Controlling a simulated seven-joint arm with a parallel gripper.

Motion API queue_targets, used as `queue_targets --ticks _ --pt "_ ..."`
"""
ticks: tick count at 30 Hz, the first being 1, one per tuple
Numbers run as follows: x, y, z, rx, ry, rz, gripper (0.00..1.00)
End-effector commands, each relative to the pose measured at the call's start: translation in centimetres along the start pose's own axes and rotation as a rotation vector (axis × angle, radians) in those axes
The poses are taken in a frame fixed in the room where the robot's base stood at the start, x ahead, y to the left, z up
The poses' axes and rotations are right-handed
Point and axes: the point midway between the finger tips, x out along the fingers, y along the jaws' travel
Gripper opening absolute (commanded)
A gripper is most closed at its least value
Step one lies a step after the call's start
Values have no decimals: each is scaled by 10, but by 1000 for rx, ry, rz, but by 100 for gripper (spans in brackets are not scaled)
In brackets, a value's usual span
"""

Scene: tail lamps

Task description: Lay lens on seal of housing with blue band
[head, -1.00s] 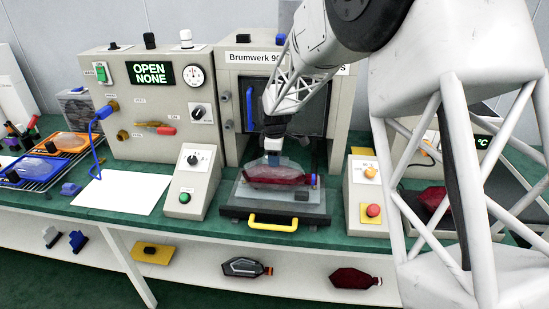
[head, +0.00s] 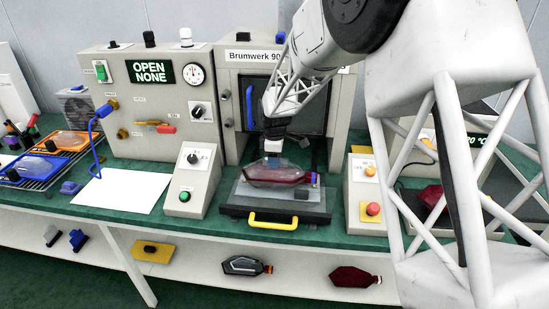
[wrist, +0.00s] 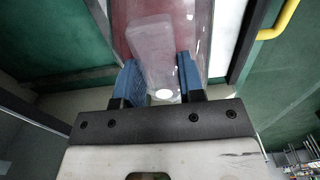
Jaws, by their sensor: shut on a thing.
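The lens (head: 262,172) is a clear, faintly pink shell low over the housing. The housing (head: 300,174) is dark red with a blue band (head: 314,179) at its right end, and lies on the grey plate in front of the press opening. My gripper (head: 274,149) points down over it. In the wrist view, its blue-padded fingers (wrist: 160,82) are shut on a pale translucent part of the lens (wrist: 153,48). I cannot tell whether the lens touches the seal; the seal is not clear to see.
The fixture drawer has a yellow handle (head: 272,221). Control boxes stand left (head: 188,182) and right (head: 367,195) of it. A rack at far left holds an orange tray (head: 84,137) and a blue tray (head: 45,161). A white sheet (head: 120,190) lies between. The press (head: 232,130) stands close behind.

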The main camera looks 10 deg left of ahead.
Motion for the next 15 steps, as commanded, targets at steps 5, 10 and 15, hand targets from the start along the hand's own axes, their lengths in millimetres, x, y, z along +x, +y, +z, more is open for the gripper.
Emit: queue_targets --ticks 5,10,15 --pt "4 0 0 0 0 0 11" --pt "9 0 0 0 0 0 11" --pt "13 0 0 0 0 0 11"
